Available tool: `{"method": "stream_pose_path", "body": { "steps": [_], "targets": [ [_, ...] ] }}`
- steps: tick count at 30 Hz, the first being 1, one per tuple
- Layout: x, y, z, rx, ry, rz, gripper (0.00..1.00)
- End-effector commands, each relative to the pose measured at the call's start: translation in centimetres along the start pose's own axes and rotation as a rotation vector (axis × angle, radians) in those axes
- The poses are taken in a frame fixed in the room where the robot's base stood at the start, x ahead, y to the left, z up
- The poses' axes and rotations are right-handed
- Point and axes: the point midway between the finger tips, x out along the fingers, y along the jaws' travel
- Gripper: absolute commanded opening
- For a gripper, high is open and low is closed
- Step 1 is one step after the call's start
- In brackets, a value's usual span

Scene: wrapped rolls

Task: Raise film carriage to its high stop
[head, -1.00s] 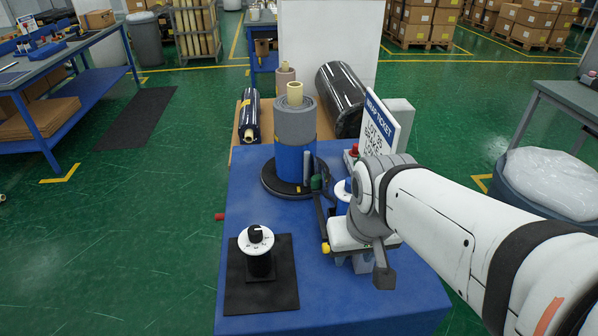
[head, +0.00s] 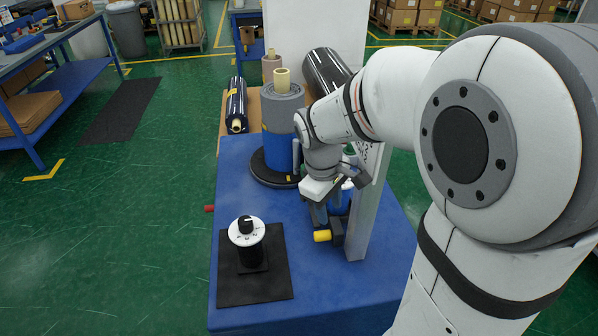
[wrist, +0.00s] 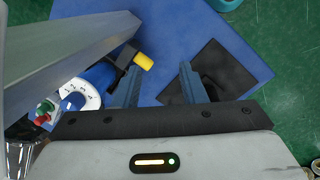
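The film carriage appears to be the small black block (head: 338,233) with a yellow knob (head: 322,236), low beside a grey upright mast (head: 361,215). In the wrist view the yellow knob (wrist: 144,61) shows by the tip of the left finger, and the mast (wrist: 70,62) crosses the upper left. My gripper (head: 318,214) points down just above the knob. In the wrist view my gripper (wrist: 160,67) is open, its fingers apart with nothing gripped. I cannot tell whether a finger touches the knob. My arm hides part of the mast and the wrap ticket.
A grey and blue wrapped roll (head: 282,125) stands on a black turntable (head: 262,172) behind my gripper. A blue-bodied dial (wrist: 80,92) is close left of the fingers.

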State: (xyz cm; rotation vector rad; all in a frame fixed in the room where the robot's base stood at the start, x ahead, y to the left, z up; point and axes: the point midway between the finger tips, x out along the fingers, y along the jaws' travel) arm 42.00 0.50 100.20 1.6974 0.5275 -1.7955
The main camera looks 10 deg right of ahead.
Motion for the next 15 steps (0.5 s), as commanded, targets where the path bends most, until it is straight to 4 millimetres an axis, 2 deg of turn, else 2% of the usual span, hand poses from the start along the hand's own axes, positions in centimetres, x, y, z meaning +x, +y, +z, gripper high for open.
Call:
{"method": "stream_pose_path", "body": {
  "steps": [1, 3, 9, 15],
  "targets": [
    [1.5, 0.7, -1.6, -0.095, -0.039, -0.006, 0.38],
    [3.3, 1.6, -3.5, -0.231, -0.087, -0.011, 0.38],
    [8.9, 3.3, -8.3, -0.593, -0.21, -0.041, 0.38],
    [12.9, 3.9, -11.0, -0.821, -0.284, -0.073, 0.38]
  ]
}}
